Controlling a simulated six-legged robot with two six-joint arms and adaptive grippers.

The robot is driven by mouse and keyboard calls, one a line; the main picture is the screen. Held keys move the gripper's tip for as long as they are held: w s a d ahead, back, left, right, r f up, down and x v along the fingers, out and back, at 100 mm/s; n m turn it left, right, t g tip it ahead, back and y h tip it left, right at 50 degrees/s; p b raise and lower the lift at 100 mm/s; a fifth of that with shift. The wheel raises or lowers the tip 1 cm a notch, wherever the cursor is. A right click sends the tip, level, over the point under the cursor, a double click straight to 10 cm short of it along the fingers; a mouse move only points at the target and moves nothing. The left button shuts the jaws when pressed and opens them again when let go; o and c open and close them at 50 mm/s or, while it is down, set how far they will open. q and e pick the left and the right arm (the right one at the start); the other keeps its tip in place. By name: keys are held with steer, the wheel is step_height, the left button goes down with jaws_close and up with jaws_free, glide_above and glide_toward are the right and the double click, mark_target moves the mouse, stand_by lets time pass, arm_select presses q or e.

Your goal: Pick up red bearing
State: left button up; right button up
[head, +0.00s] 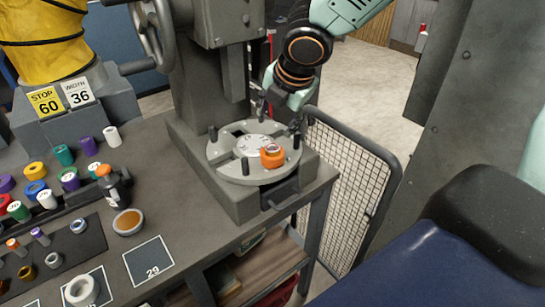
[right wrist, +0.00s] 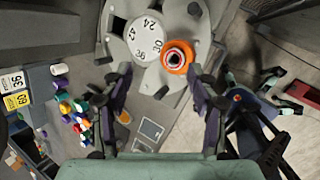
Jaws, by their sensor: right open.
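An orange ring-shaped piece (head: 272,156) sits near the front right edge of a round grey plate (head: 225,160) on the press base. In the right wrist view the orange piece (right wrist: 180,69) shows a red and white ring around a dark centre, apparently the red bearing (right wrist: 174,59). My right gripper (head: 280,114) is open and empty, above and behind the orange piece in the head view. In the right wrist view its two fingers (right wrist: 160,74) are spread wide, with the orange piece beyond their tips. My left gripper is not in view.
A numbered white disc (right wrist: 147,38) lies beside the orange piece, and dark pegs stand on the plate. The press column (head: 205,85) rises behind. A mesh guard (head: 345,180) stands right.

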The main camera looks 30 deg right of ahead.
mark_target(275, 150)
steer(key=m, duration=0.5)
steer(key=shift+b, duration=0.35)
steer(key=m, duration=1.2)
steer(key=s+f+m+g, duration=0.1)
steer(key=m, duration=0.5)
steer(key=shift+a+f, duration=0.1)
steer(key=x, duration=0.2)
steer(key=b+x, duration=0.1)
steer(key=x, duration=0.3)
steer(key=shift+s+a+f, duration=0.15)
steer(key=shift+s+f, duration=0.15)
steer(key=shift+w+f, duration=0.2)
steer(key=shift+f, duration=0.1)
steer(key=shift+s, duration=0.2)
jaws_close()
